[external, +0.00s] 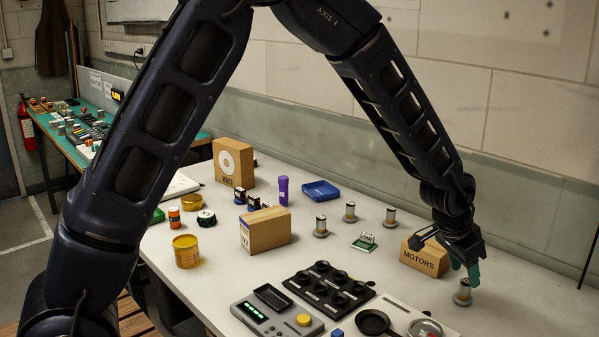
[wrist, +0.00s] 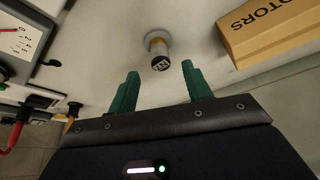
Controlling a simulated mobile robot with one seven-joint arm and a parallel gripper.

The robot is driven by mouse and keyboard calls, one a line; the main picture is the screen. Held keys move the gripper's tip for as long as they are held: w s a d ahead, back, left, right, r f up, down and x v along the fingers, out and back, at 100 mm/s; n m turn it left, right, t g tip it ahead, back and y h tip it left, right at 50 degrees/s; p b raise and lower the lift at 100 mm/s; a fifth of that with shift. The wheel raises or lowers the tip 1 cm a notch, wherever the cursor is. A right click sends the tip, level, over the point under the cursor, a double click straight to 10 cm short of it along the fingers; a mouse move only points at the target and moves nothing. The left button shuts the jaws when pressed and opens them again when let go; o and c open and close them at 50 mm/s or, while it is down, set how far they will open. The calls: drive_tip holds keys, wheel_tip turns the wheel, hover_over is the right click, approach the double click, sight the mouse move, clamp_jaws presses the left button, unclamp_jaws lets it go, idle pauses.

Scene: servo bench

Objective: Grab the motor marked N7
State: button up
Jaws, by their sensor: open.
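A small motor with a silver and brass body on a round grey base stands upright on the bench below my gripper in the external view (external: 462,292). It also shows in the wrist view (wrist: 159,46), its dark cap bearing white characters that I cannot read for sure. My gripper (external: 468,271) is open, its teal fingers pointing down. In the wrist view the fingertips (wrist: 160,72) lie either side of the motor's cap, with space on both sides. Similar motors stand farther left on the bench (external: 320,227), (external: 350,212), (external: 391,218); their marks are too small to read.
A cardboard box marked MOTORS (external: 424,258) stands close to the left of my gripper. A black tray with round sockets (external: 329,287), a black pan (external: 374,322) and a grey device (external: 276,314) are at the front. The bench right of the motor is clear.

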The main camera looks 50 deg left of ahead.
sight(466, 281)
drive_tip(key=shift+x, duration=2.7)
drive_tip(key=shift+c, duration=0.4)
clamp_jaws()
